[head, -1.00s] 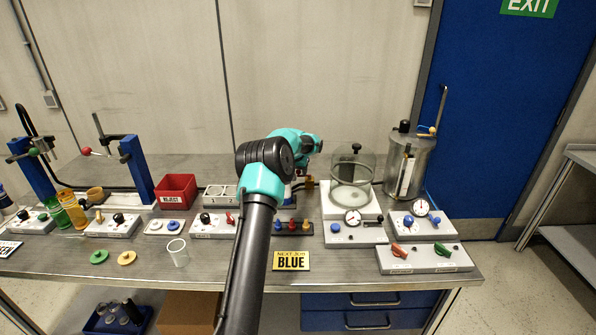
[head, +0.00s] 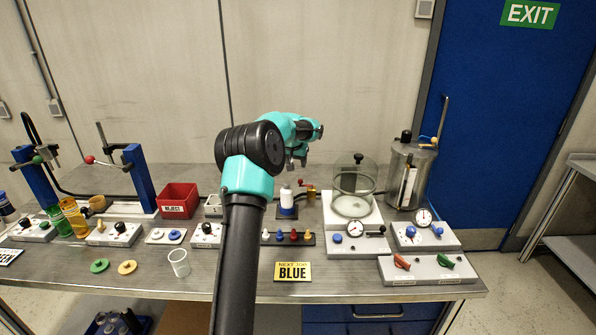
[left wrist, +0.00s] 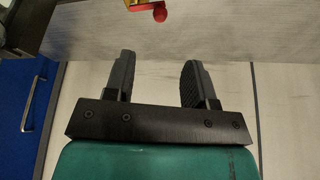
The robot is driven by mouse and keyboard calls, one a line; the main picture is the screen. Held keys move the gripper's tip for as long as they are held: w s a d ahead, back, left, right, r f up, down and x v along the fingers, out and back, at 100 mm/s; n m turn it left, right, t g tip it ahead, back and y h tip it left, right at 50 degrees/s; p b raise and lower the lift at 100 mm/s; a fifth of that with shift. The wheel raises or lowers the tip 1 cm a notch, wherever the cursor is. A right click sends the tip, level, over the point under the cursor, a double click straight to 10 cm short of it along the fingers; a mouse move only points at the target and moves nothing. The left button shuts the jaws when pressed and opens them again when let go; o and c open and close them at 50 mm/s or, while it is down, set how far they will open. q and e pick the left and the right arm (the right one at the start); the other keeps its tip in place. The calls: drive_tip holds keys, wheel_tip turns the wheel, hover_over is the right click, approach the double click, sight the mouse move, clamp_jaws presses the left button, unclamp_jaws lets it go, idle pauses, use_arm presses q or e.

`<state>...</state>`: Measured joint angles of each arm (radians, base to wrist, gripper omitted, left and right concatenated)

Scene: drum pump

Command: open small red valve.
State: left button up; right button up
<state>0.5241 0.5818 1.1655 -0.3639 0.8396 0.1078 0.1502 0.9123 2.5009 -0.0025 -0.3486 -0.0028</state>
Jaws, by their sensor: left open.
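A small valve with a brass body (head: 310,188) and a red knob (head: 300,182) stands on the bench left of the glass bell jar. In the left wrist view the red knob (left wrist: 159,12) shows at the top edge, beside a strip of the brass body (left wrist: 137,3); the rest is cut off by the frame. My left gripper (head: 297,162) is in the air above and a little left of the valve, apart from it. In the left wrist view its two fingers (left wrist: 157,70) are spread with nothing between them. My right gripper is not seen.
The bell jar (head: 354,186) stands close right of the valve. A rack of coloured pegs (head: 288,238) and a NEXT JOB BLUE sign (head: 292,271) are in front. A red reject bin (head: 178,200) is farther left.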

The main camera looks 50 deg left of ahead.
use_arm(q)
drive_tip(key=shift+v, duration=2.7)
